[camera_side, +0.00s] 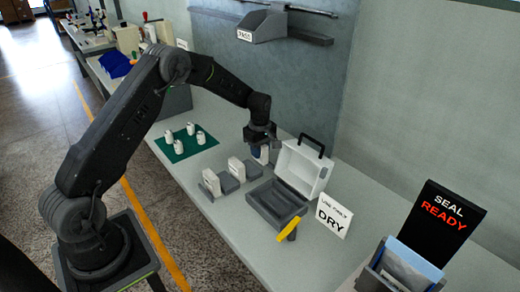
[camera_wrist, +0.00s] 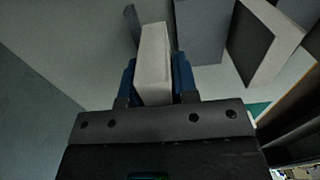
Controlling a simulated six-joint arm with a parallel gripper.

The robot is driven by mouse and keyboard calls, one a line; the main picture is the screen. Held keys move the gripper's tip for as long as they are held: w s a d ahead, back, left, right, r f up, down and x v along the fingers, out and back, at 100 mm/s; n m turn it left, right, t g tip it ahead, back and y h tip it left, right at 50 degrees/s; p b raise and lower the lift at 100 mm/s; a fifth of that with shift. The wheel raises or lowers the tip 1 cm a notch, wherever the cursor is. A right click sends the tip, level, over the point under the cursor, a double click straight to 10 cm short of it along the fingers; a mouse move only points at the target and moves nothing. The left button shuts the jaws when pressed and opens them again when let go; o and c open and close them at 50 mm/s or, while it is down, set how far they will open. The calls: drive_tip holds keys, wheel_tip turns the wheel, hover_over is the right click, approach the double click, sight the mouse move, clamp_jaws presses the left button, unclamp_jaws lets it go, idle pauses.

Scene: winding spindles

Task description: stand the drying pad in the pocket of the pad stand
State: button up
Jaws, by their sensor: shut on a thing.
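My gripper (camera_side: 262,146) is shut on a pale, slab-shaped pad, which shows just below the jaws in the side view (camera_side: 264,156). In the wrist view the pad (camera_wrist: 153,62) stands between the blue fingers (camera_wrist: 154,80). The pad stand appears to be the row of grey blocks (camera_side: 229,184) left of the gripper. Two white slabs stand upright there, a near one (camera_side: 211,183) and a farther one (camera_side: 237,169). The held pad is above or beside the far end of this row. I cannot make out a pocket or tell whether the pad touches anything.
A yellow-handled thing (camera_side: 288,228) and a DRY sign (camera_side: 333,215) are nearby. White spindles stand on a green mat (camera_side: 187,150) at left. A SEAL READY sign (camera_side: 448,212) is far right.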

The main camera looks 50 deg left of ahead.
drive_tip(key=shift+f, duration=1.3)
drive_tip(key=o, duration=1)
wheel_tip(320, 180, up, 13)
drive_tip(key=shift+r, duration=0.4)
